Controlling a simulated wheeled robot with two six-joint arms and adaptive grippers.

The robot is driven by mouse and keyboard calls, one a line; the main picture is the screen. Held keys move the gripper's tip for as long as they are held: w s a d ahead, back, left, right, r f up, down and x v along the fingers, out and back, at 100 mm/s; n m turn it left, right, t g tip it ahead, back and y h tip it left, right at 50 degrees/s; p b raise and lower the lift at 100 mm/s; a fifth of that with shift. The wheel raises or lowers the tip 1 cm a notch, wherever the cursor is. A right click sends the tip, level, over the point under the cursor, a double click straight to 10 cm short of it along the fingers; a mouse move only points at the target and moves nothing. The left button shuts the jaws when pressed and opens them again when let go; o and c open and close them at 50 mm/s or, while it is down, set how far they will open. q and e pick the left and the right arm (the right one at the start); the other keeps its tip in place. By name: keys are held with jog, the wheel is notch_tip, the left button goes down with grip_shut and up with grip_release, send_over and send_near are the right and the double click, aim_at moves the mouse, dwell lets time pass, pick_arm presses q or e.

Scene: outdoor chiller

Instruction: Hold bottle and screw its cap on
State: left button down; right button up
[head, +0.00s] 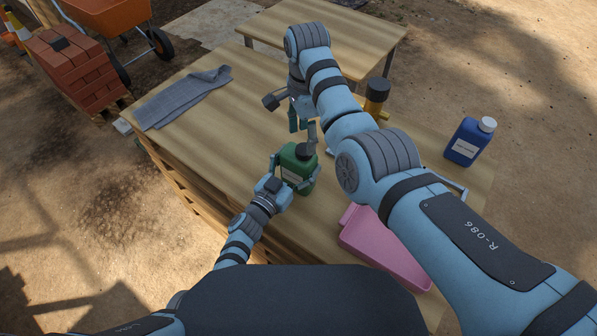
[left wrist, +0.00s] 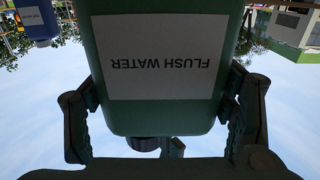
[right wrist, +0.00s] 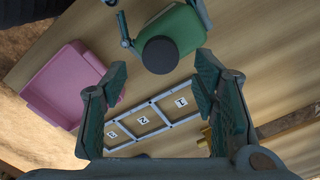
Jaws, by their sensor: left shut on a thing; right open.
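A green bottle (head: 298,171) stands upright on the wooden table. Its label in the left wrist view reads "FLUSH WATER" (left wrist: 160,62). My left gripper (head: 288,178) is shut around the bottle's body, one finger on each side. A dark cap (right wrist: 160,54) sits at the bottle's top and also shows in the head view (head: 304,150); I cannot tell how tightly it is seated. My right gripper (right wrist: 160,75) is open and empty. It is above and beside the cap, its fingers spread apart. My right arm hides part of the table in the head view.
A pink tray (right wrist: 62,85) is near the table's front. A grey frame with numbered slots (right wrist: 150,122) lies beside the bottle. A blue bottle with a white cap (head: 465,142), a yellow item with a black top (head: 376,98) and a grey cloth (head: 183,97) are farther away.

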jog(key=shift+c, duration=0.4)
jog(key=shift+w+r, duration=0.2)
jog(key=shift+r, duration=0.1)
jog(key=shift+w+r+n, duration=0.15)
jog(key=shift+r+n, duration=0.4)
jog(key=shift+n, duration=0.15)
jog(key=n, duration=0.3)
jog(key=shift+a+r, duration=0.1)
jog(key=shift+r, duration=0.25)
jog(key=n, duration=0.4)
jog(key=shift+r, duration=0.3)
jog(key=n, duration=0.4)
jog(key=shift+r, duration=0.15)
jog(key=n, duration=0.3)
jog(key=shift+s, duration=0.2)
jog(key=n, duration=0.4)
jog(key=shift+s+n, duration=0.15)
jog(key=shift+n, duration=0.25)
